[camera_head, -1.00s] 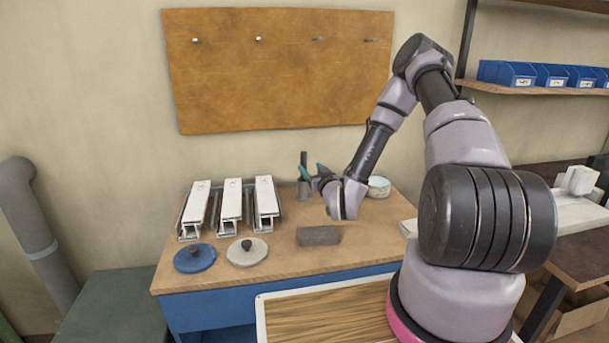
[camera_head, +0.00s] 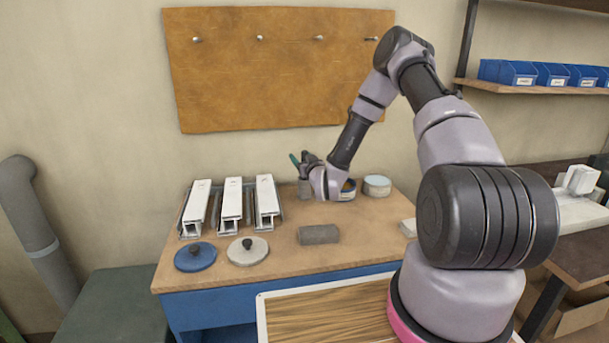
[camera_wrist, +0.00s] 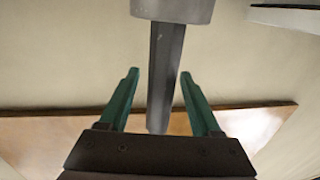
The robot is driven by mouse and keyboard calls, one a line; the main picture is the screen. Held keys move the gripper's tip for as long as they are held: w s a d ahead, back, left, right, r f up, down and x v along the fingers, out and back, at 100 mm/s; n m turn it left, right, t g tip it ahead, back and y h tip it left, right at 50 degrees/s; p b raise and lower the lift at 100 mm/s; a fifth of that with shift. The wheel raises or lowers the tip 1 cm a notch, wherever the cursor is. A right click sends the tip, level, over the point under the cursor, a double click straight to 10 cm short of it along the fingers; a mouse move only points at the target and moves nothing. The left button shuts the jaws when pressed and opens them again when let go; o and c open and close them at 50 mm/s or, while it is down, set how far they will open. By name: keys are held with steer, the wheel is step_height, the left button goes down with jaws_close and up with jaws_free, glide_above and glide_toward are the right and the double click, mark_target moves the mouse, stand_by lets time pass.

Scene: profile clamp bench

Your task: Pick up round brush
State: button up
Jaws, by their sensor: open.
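The round brush (camera_wrist: 162,75) shows in the wrist view as a dark grey shaft between my two green fingers. One end of it meets a light grey cylinder (camera_wrist: 172,9), seemingly the grey cup that stands at the bench's back in the head view (camera_head: 304,189). My gripper (camera_wrist: 157,75) is open, with a gap on each side of the shaft. In the head view my gripper (camera_head: 299,161) is at that cup's upper end and mostly hides the brush there. The brush's bristles are not visible.
Three white profiles in clamps (camera_head: 232,203) stand left of the cup. A blue lid (camera_head: 196,257), a pale lid (camera_head: 247,251) and a grey block (camera_head: 318,235) lie in front.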

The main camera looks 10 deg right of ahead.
jaws_close()
